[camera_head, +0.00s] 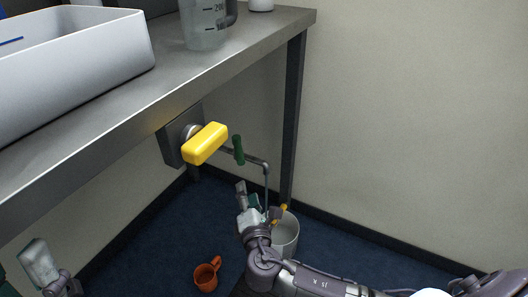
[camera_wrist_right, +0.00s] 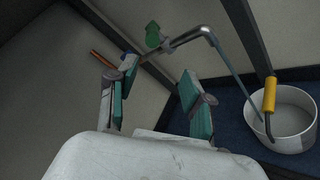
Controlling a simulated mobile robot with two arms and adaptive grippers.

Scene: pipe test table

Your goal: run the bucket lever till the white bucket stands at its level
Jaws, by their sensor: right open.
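A pale bucket (camera_head: 285,235) stands on the floor beside the table leg, partly behind my right gripper; it also shows in the right wrist view (camera_wrist_right: 298,138). Its inside level is not clear. A yellow-gripped bent rod (camera_wrist_right: 269,95) shows at the bucket in the wrist view. A green handle (camera_head: 238,150) sits on the pipe (camera_head: 265,180) coming from under the table; it also shows in the wrist view (camera_wrist_right: 152,36). A big yellow handle (camera_head: 205,143) sticks out at the table's front. My right gripper (camera_head: 258,201) is open and empty, below the green handle. My left gripper (camera_head: 40,265) is only partly visible.
The metal table (camera_head: 180,85) carries a white bin (camera_head: 80,70) and a marked pitcher (camera_head: 205,28). A dark table leg (camera_head: 293,120) stands behind the pipe. An orange mug (camera_head: 206,276) is on the blue floor. The wall at the right is bare.

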